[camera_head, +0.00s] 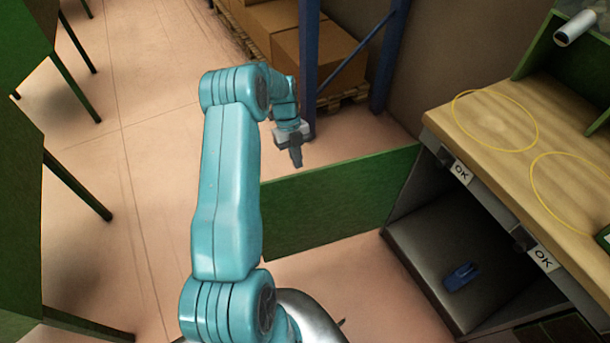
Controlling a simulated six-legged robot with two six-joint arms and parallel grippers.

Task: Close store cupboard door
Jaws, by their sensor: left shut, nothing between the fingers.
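The store cupboard door (340,203) is a flat green panel. It stands wide open, reaching left from the cupboard under the wooden worktop. The cupboard interior (440,250) is dark grey and shows openly, with a small blue object (461,276) on its floor. My left gripper (297,157) is shut and empty. In the picture it is just above the door's top edge, near the door's free left end; I cannot tell whether it touches. My left arm covers part of the door's left end. My right gripper is not in view.
The worktop (490,115) has two yellow rings and OK labels (461,172) on its front. A blue rack post (309,60) and cardboard boxes (325,60) stand behind. Green furniture with thin legs (75,185) is at left. The pink floor (140,150) between is clear.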

